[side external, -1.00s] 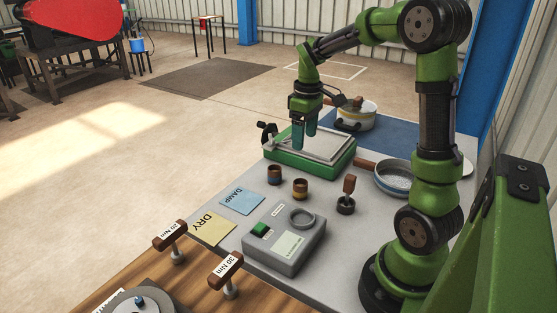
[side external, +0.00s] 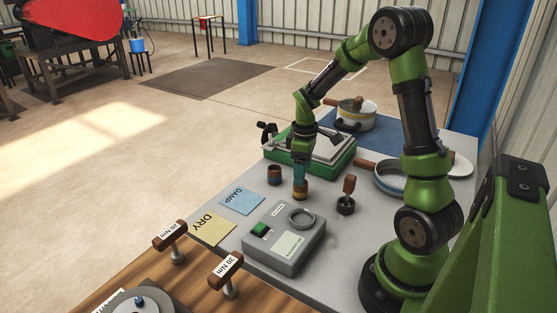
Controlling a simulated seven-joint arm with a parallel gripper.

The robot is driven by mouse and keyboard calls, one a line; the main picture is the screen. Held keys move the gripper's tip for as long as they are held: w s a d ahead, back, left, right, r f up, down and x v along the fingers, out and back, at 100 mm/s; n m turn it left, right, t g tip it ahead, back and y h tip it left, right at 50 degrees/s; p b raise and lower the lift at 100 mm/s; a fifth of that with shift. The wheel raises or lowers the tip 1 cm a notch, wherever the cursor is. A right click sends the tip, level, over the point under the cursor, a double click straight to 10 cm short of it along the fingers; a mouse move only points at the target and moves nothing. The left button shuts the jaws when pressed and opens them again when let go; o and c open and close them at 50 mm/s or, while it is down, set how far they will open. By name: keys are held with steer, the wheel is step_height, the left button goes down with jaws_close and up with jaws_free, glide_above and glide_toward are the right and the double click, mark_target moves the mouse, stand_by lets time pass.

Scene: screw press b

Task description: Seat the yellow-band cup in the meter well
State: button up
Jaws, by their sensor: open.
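The yellow-band cup (side external: 301,194) is small and brown, and stands upright on the grey table behind the meter. My gripper (side external: 300,181) points straight down at it, open, with its fingers at the cup's upper part and hiding its rim. I cannot tell whether the fingers touch the cup. The grey meter (side external: 275,252) has a green button and a pale label. Its round meter well (side external: 301,218) is a raised ring at the meter's back right, and looks empty.
A blue-banded cup (side external: 274,175) stands to the left. A wooden-handled tamper (side external: 346,196) stands to the right. The green press tray (side external: 309,160) and a pan (side external: 391,180) are behind. DAMP (side external: 242,200) and DRY (side external: 213,230) cards lie left of the meter.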

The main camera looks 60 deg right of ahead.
mark_target(300, 190)
steer(key=f, duration=0.5)
steer(key=shift+s+a, duration=0.15)
steer(key=shift+a, duration=0.15)
steer(key=c, duration=1.1)
